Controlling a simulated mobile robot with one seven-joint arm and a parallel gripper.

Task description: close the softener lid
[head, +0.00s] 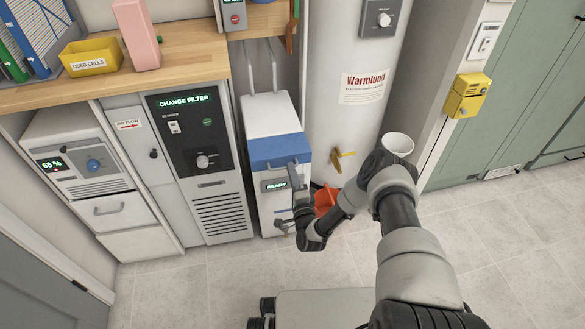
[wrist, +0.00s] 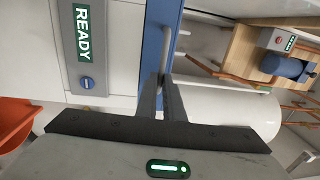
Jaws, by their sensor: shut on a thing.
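The softener (head: 270,115) is a white cabinet with a blue lid (head: 272,152) near its upper front and a green READY display (head: 276,185) below it. The blue lid shows as a blue strip in the wrist view (wrist: 152,45), with a grey bar handle (wrist: 166,40) along it. My gripper (head: 296,166) is at the right side of the softener's front, by the lid. In the wrist view its fingers (wrist: 163,80) are together on the handle. The fingers hide part of the handle, and I cannot tell exactly how far the lid stands open.
A white Warmlund tank (head: 345,130) stands close on the right, with an orange object (head: 325,198) low in front. A grey CHANGE FILTER cabinet (head: 220,190) stands on the left. A wooden counter (head: 190,60) is above it. The tiled floor (head: 180,280) in front is clear.

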